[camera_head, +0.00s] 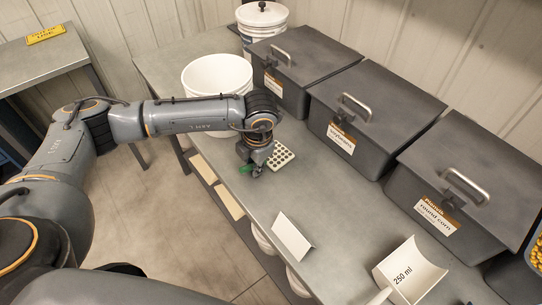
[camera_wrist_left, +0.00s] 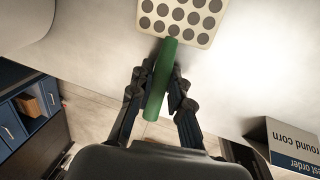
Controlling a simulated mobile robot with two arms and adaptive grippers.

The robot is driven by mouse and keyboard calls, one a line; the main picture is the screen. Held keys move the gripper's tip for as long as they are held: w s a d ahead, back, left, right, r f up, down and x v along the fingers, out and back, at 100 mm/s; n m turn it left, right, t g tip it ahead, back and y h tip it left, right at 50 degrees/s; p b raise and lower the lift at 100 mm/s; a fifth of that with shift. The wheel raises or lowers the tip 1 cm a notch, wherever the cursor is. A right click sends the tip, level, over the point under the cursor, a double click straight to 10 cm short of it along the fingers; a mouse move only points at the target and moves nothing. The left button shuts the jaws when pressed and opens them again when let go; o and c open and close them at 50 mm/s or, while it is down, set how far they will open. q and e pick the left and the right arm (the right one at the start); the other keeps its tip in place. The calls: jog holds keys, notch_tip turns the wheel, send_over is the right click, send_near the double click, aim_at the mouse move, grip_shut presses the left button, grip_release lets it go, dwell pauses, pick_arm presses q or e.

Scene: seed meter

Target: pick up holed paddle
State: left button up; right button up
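The holed paddle is a pale plate (camera_head: 281,155) with rows of dark round holes and a green handle (camera_head: 245,169). It is at the near edge of the grey bench, below the white bucket. My left gripper (camera_head: 256,172) is over the handle, pointing down. In the left wrist view the green handle (camera_wrist_left: 160,85) lies between the two fingers (camera_wrist_left: 162,75), which appear to press on both sides. The plate (camera_wrist_left: 182,17) sticks out beyond the fingertips, cut off by the frame's top. Whether the plate touches the bench is unclear. My right gripper is not in view.
An open white bucket (camera_head: 217,74) stands behind my left forearm. Lidded grey bins (camera_head: 372,104) line the wall side. A white folded card (camera_head: 292,236) and a 250 ml scoop (camera_head: 412,272) are on the nearer bench. The bench between paddle and card is clear.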

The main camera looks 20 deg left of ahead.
pick_arm(q)
grip_shut()
jog(key=shift+r, duration=0.1)
jog(key=shift+w+r+b, duration=0.1)
jog(key=shift+r+b, duration=0.25)
jog(key=shift+r, duration=0.05)
notch_tip(320, 180, up, 2)
jog(key=shift+d+r+b, duration=0.1)
jog(key=shift+r+b, duration=0.05)
jog(key=shift+b, duration=0.45)
jog(key=s+d+r+b, duration=0.2)
jog(key=s+d+r, duration=0.5)
jog(key=s, duration=0.5)
jog(key=shift+r+b, duration=0.3)
jog(key=shift+r, duration=1.1)
